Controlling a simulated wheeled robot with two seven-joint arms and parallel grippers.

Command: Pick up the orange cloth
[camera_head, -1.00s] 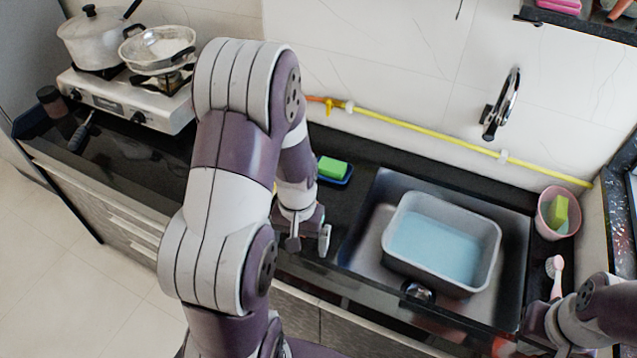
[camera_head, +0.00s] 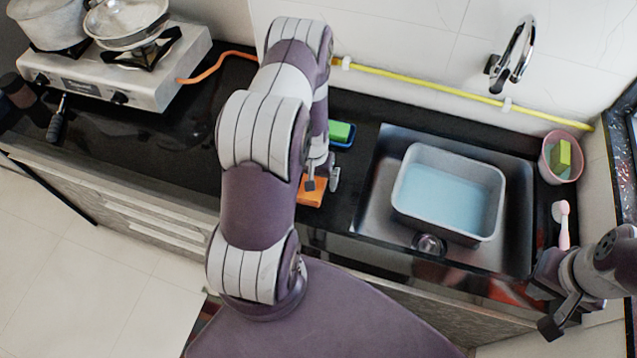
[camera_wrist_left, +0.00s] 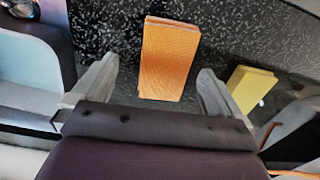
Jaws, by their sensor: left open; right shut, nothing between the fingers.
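The orange cloth (camera_head: 311,190) lies on the black counter left of the sink, partly hidden behind my left arm and gripper in the head view. In the left wrist view the cloth (camera_wrist_left: 168,58) is a folded orange rectangle lying ahead of and between the open fingers. My left gripper (camera_head: 322,182) is open and empty, above the counter at the cloth; its fingers also show in the left wrist view (camera_wrist_left: 155,92). I cannot tell its exact height over the cloth. My right gripper (camera_head: 548,308) is shut and empty at the right, near the counter's front edge.
A green sponge (camera_head: 340,131) in a blue dish lies just behind the cloth. The sink (camera_head: 373,205) holds a grey basin (camera_head: 402,203) of water. A pink cup (camera_head: 547,160) and pink brush (camera_head: 563,225) are at right. A stove (camera_head: 160,85) with pots stands left.

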